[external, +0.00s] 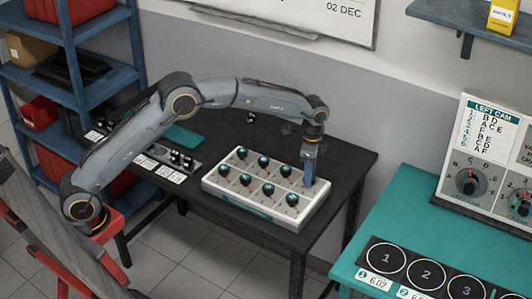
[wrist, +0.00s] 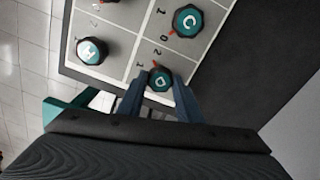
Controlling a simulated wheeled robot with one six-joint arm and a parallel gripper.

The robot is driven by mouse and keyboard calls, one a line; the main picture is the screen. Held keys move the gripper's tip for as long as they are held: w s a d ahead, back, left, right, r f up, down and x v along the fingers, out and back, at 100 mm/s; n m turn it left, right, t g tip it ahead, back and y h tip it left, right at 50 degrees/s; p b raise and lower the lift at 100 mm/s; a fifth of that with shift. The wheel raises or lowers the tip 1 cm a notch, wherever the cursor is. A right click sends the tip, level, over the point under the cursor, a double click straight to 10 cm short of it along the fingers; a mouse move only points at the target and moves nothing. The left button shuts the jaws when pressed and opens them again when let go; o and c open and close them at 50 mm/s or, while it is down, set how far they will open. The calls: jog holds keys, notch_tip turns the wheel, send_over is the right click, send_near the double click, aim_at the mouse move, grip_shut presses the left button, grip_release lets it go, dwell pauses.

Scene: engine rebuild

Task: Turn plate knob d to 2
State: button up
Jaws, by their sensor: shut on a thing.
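The knob plate (external: 262,217) is a pale panel with two rows of dark knobs with teal caps, lying on the black table. Knob D (wrist: 160,79) is at the plate's corner in the wrist view. My gripper (wrist: 159,97) is shut on it, with one blue-grey finger on each side. A bit of red pointer shows at the knob's upper left, near small printed digits; I cannot tell for sure which digit it meets. In the external view my gripper (external: 309,180) comes straight down at the plate's right end and hides knob D.
Knob C (wrist: 187,20) and knob H (wrist: 92,51) are the neighbours of knob D. A smaller switch panel (external: 178,168) with white cards lies left on the black table. A teal table (external: 385,220) with numbered rings stands at right.

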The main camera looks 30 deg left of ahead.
jog(key=shift+r+m, duration=0.1)
jog(key=shift+m, duration=1.9)
jog(key=o, duration=1)
jog(key=shift+o, duration=0.2)
jog(key=shift+r+b, duration=1.1)
jog(key=shift+r, duration=2.8)
